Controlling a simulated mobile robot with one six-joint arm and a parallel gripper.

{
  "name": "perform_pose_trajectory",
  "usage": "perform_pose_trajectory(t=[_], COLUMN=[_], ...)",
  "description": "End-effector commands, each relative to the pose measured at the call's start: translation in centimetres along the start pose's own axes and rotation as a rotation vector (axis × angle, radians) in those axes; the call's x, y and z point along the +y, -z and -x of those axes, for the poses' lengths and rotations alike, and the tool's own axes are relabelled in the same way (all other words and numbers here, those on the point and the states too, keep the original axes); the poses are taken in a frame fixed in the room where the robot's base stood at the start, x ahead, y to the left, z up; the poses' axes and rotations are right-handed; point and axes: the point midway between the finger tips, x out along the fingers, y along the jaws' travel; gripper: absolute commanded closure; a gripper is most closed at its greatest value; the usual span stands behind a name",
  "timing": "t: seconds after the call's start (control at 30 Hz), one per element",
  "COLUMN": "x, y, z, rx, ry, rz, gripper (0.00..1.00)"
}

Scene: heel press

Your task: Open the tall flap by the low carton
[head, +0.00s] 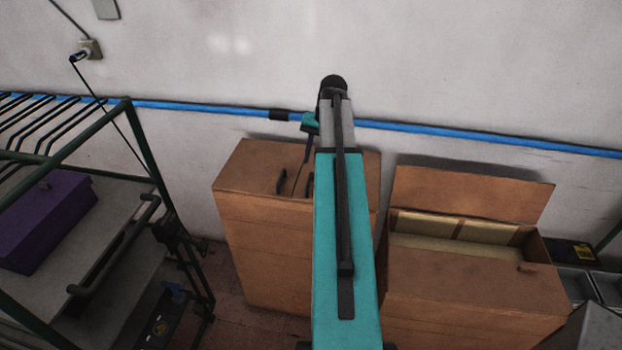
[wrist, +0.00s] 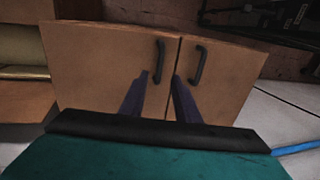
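The tall carton (head: 258,245) stands left of the low carton (head: 455,272). Its top has two closed flaps, each with a dark handle. The flap by the low carton is mostly hidden behind my arm in the head view; in the wrist view it is the left flap (wrist: 100,70), with its handle (wrist: 160,62). The other flap (wrist: 222,85) has its own handle (wrist: 199,65). My gripper (wrist: 160,76) is open and empty above the carton, fingertips apart near the left flap's handle. I cannot tell whether they touch it. It also shows in the head view (head: 307,158).
The low carton has one flap (head: 470,194) standing raised at the back. A green rack (head: 137,150) with a purple box (head: 45,220) stands left. A blue pipe (head: 430,132) runs along the wall behind. Grey bins (head: 575,280) are at right.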

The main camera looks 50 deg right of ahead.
Motion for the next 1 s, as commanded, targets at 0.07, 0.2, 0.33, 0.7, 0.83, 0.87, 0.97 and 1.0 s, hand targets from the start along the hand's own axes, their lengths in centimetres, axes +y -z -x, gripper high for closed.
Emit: perform_pose_trajectory(t=[0.07, 0.2, 0.33, 0.7, 0.83, 0.87, 0.97, 1.0], x=[0.1, 0.0, 0.0, 0.1, 0.0, 0.0, 0.0, 0.0], y=[0.0, -0.1, 0.0, -0.1, -0.1, -0.1, 0.0, 0.0], z=[-1.3, -2.7, -4.0, -7.4, -7.9, -8.0, -8.0, -8.0], rx=[-0.001, -0.002, -0.001, -0.001, -0.001, -0.001, -0.001, 0.0], ry=[0.0, 0.0, 0.0, 0.0, 0.0, 0.0, 0.0, 0.0], rz=[0.0, 0.001, 0.001, 0.0, 0.0, 0.0, 0.0, 0.0], gripper=[0.71, 0.71, 0.71, 0.71, 0.71, 0.71, 0.71, 0.71])
